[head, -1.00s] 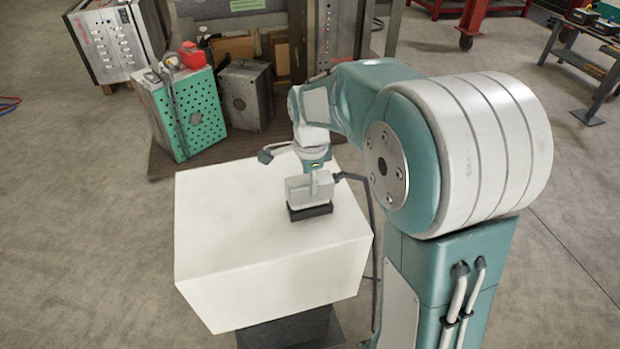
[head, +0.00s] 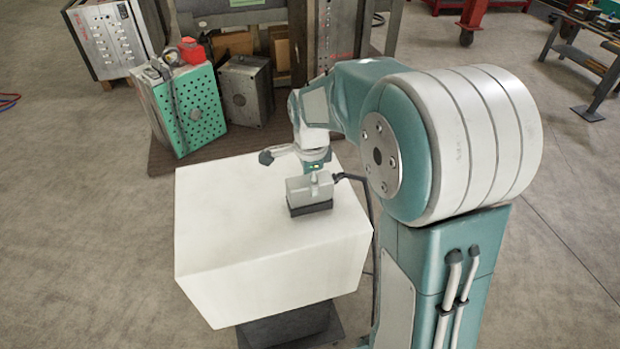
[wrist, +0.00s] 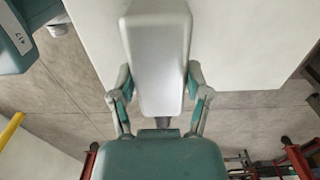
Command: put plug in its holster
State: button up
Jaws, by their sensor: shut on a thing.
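The plug (head: 308,188) is a light grey block with a dark cable at its right side. It sits upright over the holster (head: 311,208), a low black base on the white block. The plug looks level and close against the holster; I cannot tell whether it is fully seated. My gripper (head: 316,173) is above the plug, its fingers hard to make out there. In the wrist view, my gripper (wrist: 158,92) has one finger on each side of the plug (wrist: 155,65) and is shut on it. The holster is hidden in that view.
The white block (head: 220,230) has clear top surface left of the holster. The cable (head: 350,177) runs off to the right and down beside my arm.

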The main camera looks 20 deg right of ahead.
jog(key=shift+f, duration=0.25)
dwell(0.5)
jog(key=o, duration=1.4)
notch_tip(320, 180, up, 12)
jog(key=shift+f, duration=0.1)
jog(key=s+n+t, duration=0.2)
jog(key=s+n, duration=0.4)
jog(key=s, duration=0.1)
jog(key=s+n+t, duration=0.1)
jog(key=s+n, duration=0.5)
jog(key=s, duration=0.1)
jog(key=s+n+t, duration=0.2)
jog(key=s+n, duration=0.4)
jog(key=s, duration=0.1)
jog(key=shift+r+t, duration=0.3)
